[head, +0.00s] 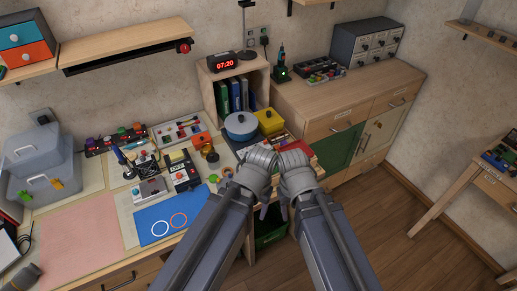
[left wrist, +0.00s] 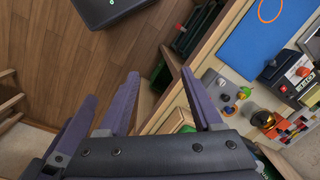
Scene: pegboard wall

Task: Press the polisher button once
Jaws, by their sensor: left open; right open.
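Several small devices stand on the workbench; I cannot tell for sure which is the polisher. A black and cream device with a red part (head: 183,170) stands mid-bench in the head view; the left wrist view shows a dark device with an orange-red knob (left wrist: 298,80). Beside it stands a grey box with a dark top part (head: 150,190). My left gripper (left wrist: 160,72) is open and empty, fingers wide apart, beside the bench edge. My right gripper (head: 286,208) hangs close beside it, open, mostly hidden behind my arms. Neither touches a device.
A blue mat with two rings (head: 148,222) lies at the bench front. A blue pot (head: 240,125) and a yellow box (head: 270,121) stand behind my arms. A cabinet (head: 330,100) stands to the right.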

